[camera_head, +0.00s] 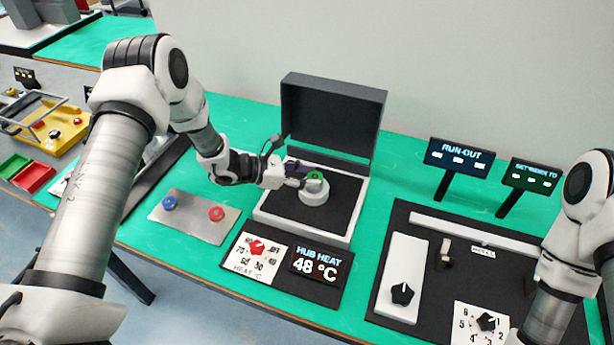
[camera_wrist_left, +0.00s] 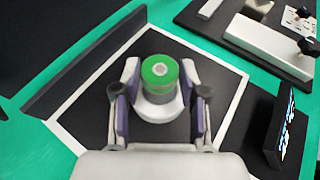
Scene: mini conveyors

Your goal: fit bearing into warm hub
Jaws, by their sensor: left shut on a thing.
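The bearing is a short round piece with a green top (camera_wrist_left: 160,70) and a grey body. It stands upright at the white round hub (camera_head: 314,197), and its green top also shows in the head view (camera_head: 317,175). The hub sits on the dark plate of the open-lidded heater box (camera_head: 345,236). My left gripper (camera_head: 303,181) reaches in from the left and is shut on the bearing, with one finger on each side in the left wrist view (camera_wrist_left: 160,80). How deep the bearing sits in the hub is hidden. My right gripper is out of view.
The raised dark lid (camera_head: 332,115) stands behind the hub. In front, a display (camera_head: 320,264) reads HUB HEAT 48 °C beside a heat dial (camera_head: 257,248). A plate with blue and red buttons (camera_head: 193,217) lies left. A dark run-out board (camera_head: 392,245) lies right.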

